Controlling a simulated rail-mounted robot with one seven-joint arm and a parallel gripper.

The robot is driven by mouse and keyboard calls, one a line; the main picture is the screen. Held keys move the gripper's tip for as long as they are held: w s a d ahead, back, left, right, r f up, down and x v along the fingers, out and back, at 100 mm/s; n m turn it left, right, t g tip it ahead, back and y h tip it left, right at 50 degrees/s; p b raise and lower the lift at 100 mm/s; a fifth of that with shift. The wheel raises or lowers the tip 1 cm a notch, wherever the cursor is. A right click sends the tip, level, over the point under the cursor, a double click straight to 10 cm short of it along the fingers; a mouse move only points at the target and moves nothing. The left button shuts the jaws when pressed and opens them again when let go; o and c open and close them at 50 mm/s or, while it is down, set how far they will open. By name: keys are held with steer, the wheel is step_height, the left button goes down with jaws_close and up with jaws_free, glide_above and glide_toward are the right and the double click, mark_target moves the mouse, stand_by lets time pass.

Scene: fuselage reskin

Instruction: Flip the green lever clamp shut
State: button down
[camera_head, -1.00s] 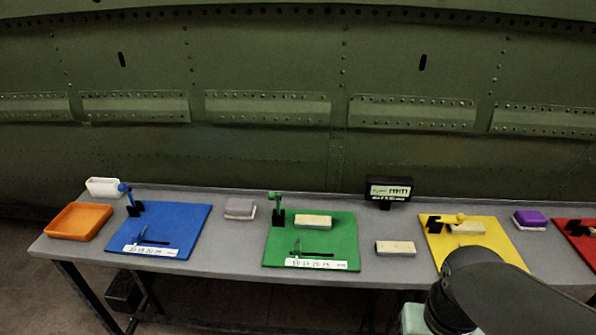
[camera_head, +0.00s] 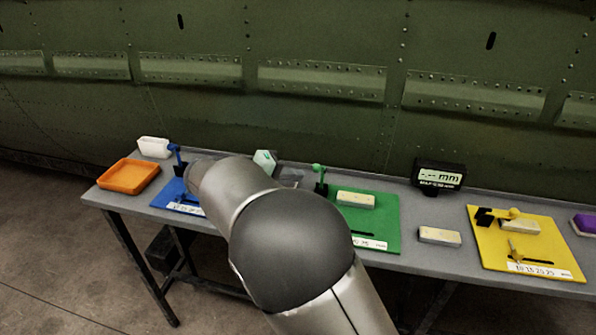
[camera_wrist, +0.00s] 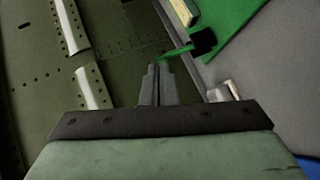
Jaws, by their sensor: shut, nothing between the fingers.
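The green lever clamp stands on the green board (camera_head: 385,225). Its green lever (camera_head: 319,171) points up from a black bracket (camera_head: 321,189), beside a pale block (camera_head: 355,199) on the board. In the wrist view, the green lever (camera_wrist: 176,52) sticks out from the black bracket (camera_wrist: 203,41) toward my gripper (camera_wrist: 157,72). My gripper is shut and empty. Its fingertips are right by the lever's knob end; I cannot tell whether they touch. In the head view my arm hides the fingers and part of the green board's left side.
The grey table (camera_head: 405,258) also carries a blue board (camera_head: 172,197), an orange tray (camera_head: 128,177), a white container (camera_head: 154,147), a loose pale block (camera_head: 440,237), a black display (camera_head: 438,175) and a yellow board (camera_head: 550,255). A green riveted fuselage wall (camera_head: 330,120) rises behind.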

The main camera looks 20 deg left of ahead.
steer(key=s+a+t, duration=0.2)
steer(key=a+t, duration=0.1)
steer(key=a, duration=0.6)
steer(key=shift+s+r+n+y, duration=0.25)
steer(key=shift+s+n+y, duration=0.05)
steer(key=shift+s+n, duration=0.1)
steer(key=shift+d, duration=0.1)
steer(key=s+d+p+x, duration=0.1)
steer(key=d+p+x, duration=0.1)
steer(key=x, duration=1)
steer(key=shift+d+f, duration=0.35)
steer(key=shift+f, duration=0.05)
steer(key=shift+b, duration=0.4)
